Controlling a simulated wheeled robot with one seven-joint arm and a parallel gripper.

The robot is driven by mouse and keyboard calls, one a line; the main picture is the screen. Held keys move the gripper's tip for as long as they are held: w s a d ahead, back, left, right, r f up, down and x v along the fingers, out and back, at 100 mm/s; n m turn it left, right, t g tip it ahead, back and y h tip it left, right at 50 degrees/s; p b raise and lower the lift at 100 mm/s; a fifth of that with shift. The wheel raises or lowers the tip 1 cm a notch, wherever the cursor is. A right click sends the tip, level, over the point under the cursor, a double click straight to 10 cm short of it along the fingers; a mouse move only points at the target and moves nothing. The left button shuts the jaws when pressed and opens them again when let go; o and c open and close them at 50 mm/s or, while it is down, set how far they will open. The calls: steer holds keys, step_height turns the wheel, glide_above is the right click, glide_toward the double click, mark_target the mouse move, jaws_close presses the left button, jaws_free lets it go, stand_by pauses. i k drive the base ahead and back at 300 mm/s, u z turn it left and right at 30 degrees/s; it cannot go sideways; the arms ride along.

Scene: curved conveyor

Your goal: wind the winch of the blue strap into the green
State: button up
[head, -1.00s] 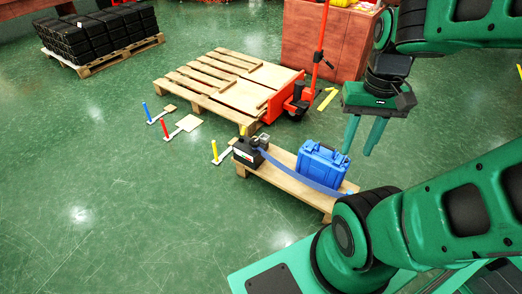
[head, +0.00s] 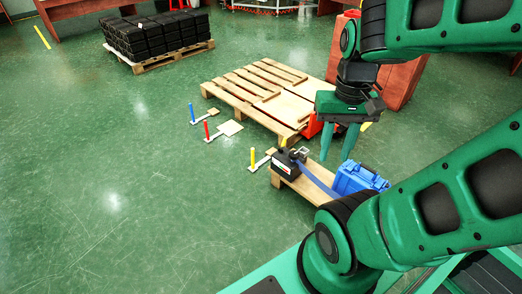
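The winch (head: 287,165) is a small black box with a pale label and a grey metal part on top, at the left end of a low wooden platform (head: 291,187). The blue strap (head: 316,181) runs from it to the right, beside a blue case (head: 360,178). The strap's far end is hidden behind my arm. I cannot make out a green mark on the winch. My gripper (head: 335,158) hangs with its two green fingers pointing down, apart and empty. In the picture it is right of the winch and above the strap and case.
A wooden pallet (head: 245,97) lies behind the platform, with a partly hidden red pallet jack (head: 312,127). Black crates (head: 160,38) sit on a rear pallet. The floor at left is clear.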

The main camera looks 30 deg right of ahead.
mark_target(294, 155)
steer(key=u, duration=0.05)
steer(key=i, duration=1.1)
steer(key=z, duration=0.35)
